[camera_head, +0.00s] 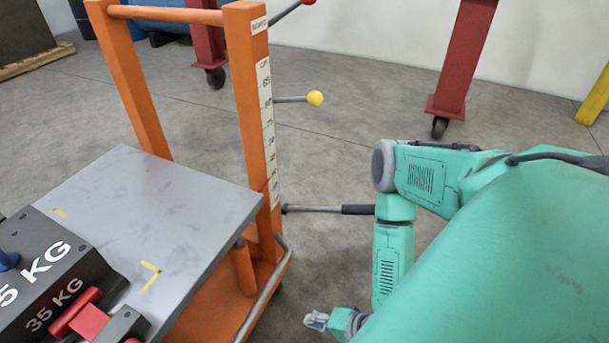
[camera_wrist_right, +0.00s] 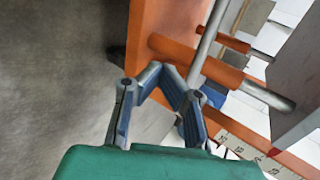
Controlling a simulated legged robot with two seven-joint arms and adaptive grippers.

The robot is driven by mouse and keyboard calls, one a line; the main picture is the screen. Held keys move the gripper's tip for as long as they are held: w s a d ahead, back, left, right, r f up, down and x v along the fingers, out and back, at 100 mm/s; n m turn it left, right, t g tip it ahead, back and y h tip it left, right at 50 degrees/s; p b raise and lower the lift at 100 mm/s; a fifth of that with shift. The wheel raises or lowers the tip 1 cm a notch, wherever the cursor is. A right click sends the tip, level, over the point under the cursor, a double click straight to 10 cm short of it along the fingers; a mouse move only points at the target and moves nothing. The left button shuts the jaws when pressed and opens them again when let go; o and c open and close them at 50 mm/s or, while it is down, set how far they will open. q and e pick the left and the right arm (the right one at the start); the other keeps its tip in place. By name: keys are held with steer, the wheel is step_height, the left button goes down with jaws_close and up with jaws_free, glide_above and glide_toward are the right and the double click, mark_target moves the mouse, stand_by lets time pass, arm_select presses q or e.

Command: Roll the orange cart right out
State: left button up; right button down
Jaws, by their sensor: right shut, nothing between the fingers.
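The orange cart (camera_head: 252,120) fills the left side of the head view. It has two orange uprights, a top crossbar, a grey plate, an orange lower deck and a bent grey metal rail low on its near right side. My right gripper (camera_head: 317,320) is low, to the right of the cart, shut and empty. In the right wrist view, the gripper (camera_wrist_right: 160,74) is in front of the cart's orange frame (camera_wrist_right: 146,30) and a grey rail. Whether it touches them cannot be told. My left gripper is not in view.
Black blocks marked 35 KG (camera_head: 55,263) sit on the cart's grey plate (camera_head: 165,205). A lever with a yellow knob (camera_head: 315,98) and a black-gripped bar (camera_head: 358,209) stick out rightward. Red wheeled legs (camera_head: 462,60) stand behind. Open grey floor lies between.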

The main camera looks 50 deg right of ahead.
steer(key=s+d, duration=0.2)
steer(key=s, duration=0.4)
steer(key=shift+s+d, duration=0.15)
stand_by(0.4)
steer(key=c, duration=1.8)
jaws_free()
